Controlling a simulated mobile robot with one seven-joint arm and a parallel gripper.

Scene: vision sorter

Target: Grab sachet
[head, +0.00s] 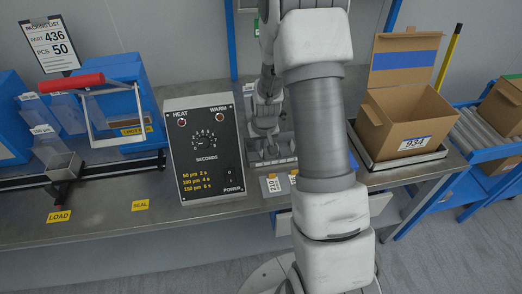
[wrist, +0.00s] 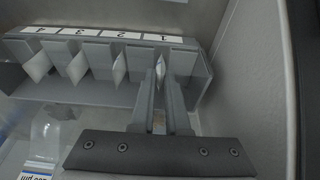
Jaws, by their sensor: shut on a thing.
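In the wrist view, my gripper (wrist: 162,92) reaches into a grey rack (wrist: 110,93) with slots labelled 1 to 4. Its two grey fingers are shut on a small white sachet (wrist: 160,68) at the slot labelled 1. The sachet stands upright between the fingertips, its lower part hidden by them. Several similar white sachets (wrist: 119,68) stand in the other slots to the left. In the head view, the rack (head: 272,160) is partly hidden by my arm, and the held sachet cannot be made out.
A heat sealer box (head: 205,150) with a dial stands left of the rack. An open cardboard box (head: 405,105) is on a tray at the right. A clear bag (wrist: 45,135) lies lower left in the wrist view.

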